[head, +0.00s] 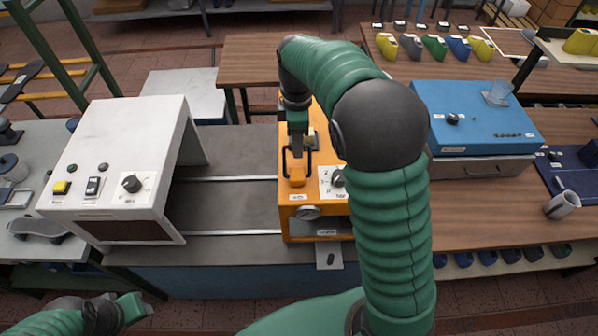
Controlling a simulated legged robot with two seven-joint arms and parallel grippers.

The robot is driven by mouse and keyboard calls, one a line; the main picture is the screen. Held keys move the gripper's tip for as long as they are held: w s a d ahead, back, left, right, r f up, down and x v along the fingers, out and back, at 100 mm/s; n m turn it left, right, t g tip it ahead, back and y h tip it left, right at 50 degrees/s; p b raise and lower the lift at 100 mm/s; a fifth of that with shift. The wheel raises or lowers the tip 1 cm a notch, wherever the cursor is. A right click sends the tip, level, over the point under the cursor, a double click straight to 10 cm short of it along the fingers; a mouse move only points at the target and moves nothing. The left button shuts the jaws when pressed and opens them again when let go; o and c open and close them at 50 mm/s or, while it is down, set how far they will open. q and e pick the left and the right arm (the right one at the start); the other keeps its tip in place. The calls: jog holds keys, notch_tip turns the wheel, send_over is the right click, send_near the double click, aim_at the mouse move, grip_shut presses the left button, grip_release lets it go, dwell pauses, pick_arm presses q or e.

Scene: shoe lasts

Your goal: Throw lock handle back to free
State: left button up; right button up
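The orange machine (290,222) stands on the grey bench, with a white dial plate, a round gauge and small labels on its front. A black loop-shaped handle (285,162) rises from its top front edge, above a small orange block (297,181); I take this to be the lock handle. My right gripper (298,148) points down at the handle from above, inside or against the loop; contact is unclear. Its fingers overlap, so whether they are open or shut is hidden. My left gripper (138,308) is low at the left, away from the machine, its opening unclear.
A white control housing (125,150) with knobs and switches stands left on the grey bench (235,155), with rails between it and the orange machine. My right arm hides much of the machine's right side.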

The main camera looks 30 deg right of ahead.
jog(key=shift+s, duration=0.2)
jog(key=shift+s+a, duration=0.2)
jog(key=shift+a, duration=0.1)
jog(key=shift+a+r, duration=0.1)
jog(key=shift+r, duration=0.25)
notch_tip(320, 180, up, 7)
jog(key=p, duration=0.6)
jog(key=shift+f, duration=0.3)
